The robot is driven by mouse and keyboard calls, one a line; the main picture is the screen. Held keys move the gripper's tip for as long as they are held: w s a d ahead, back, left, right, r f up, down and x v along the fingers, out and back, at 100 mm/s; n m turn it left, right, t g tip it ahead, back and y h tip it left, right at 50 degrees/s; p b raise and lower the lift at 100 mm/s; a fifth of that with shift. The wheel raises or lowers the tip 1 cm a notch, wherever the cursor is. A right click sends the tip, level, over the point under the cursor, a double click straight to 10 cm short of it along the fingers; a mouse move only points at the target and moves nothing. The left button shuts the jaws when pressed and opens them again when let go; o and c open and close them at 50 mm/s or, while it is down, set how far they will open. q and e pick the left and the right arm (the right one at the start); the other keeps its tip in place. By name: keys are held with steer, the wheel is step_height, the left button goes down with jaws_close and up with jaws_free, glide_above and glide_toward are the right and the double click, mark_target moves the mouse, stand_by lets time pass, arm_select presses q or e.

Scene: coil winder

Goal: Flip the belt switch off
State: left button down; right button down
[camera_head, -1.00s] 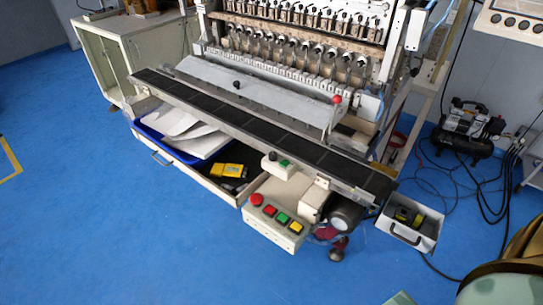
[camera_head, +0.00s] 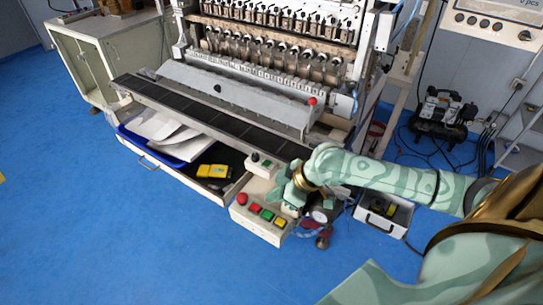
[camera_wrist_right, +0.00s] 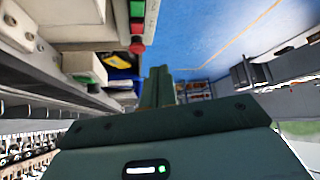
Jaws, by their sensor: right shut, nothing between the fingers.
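A small white box (camera_head: 262,165) with a black knob and a green part stands at the front edge of the dark conveyor belt (camera_head: 215,124); I cannot tell the knob's position. It is probably the belt switch; a pale box also shows in the right wrist view (camera_wrist_right: 85,67). Below it, a button panel (camera_head: 261,219) carries red, green and yellow buttons. My right gripper (camera_head: 287,190) is just right of the small box, above the panel's right end. Its fingers are together and empty in the right wrist view (camera_wrist_right: 158,88). My left gripper is not in view.
An open drawer (camera_head: 170,168) with papers and a yellow item (camera_head: 213,171) is left of the panel. A grey tray (camera_head: 383,214) and an air compressor (camera_head: 441,113) are to the right. Blue floor is clear in front.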

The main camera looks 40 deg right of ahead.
steer(key=w+d+r+m+t, duration=0.1)
steer(key=w+d+r+m, duration=0.1)
steer(key=d, duration=0.4)
steer(key=w+d+r+m, duration=0.3)
steer(key=w+d+r, duration=0.1)
steer(key=d+r, duration=0.2)
steer(key=shift+w+d+r+t, duration=0.25)
steer(key=shift+r+t, duration=0.15)
steer(key=shift+r, duration=0.3)
steer(key=b, duration=0.2)
glide_above(262, 163)
steer(key=s+d, duration=0.2)
steer(key=d, duration=0.1)
step_height(262, 163, down, 7)
steer(key=shift+a, duration=0.15)
steer(key=shift+a+f, duration=0.25)
steer(key=shift+f, duration=1)
steer(key=shift+s+a+f, duration=0.15)
steer(key=shift+f, duration=0.6)
